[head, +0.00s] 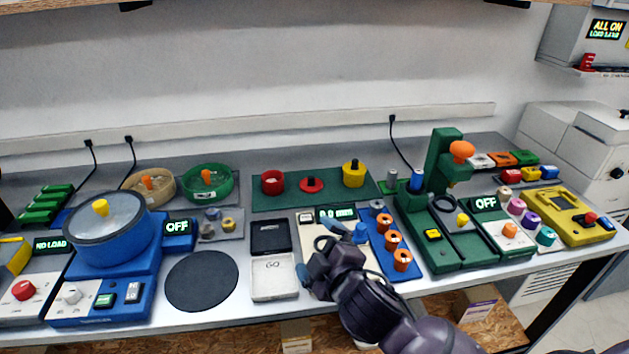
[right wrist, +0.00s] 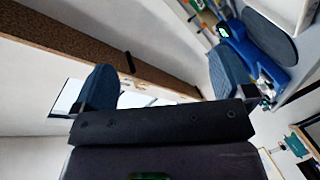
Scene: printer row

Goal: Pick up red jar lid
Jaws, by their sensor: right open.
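The red jar lid (head: 311,184) is a flat red disc with a dark knob. It lies on the green mat (head: 285,204) near the back of the bench in the head view. A red jar (head: 272,184) stands to its left and a yellow jar (head: 353,178) with a dark knob to its right. My right gripper (head: 330,254) is in front of the mat, over the bench's front part, apart from the lid. Its two blue fingers also show spread and empty in the right wrist view (right wrist: 164,80), where the lid does not appear. My left gripper is out of view.
Black and white trays (head: 272,297) and a round black pad (head: 202,281) lie left of my right gripper. A blue board with orange spools (head: 391,240) and a green press (head: 440,165) stand to its right. A blue machine (head: 110,240) stands farther left.

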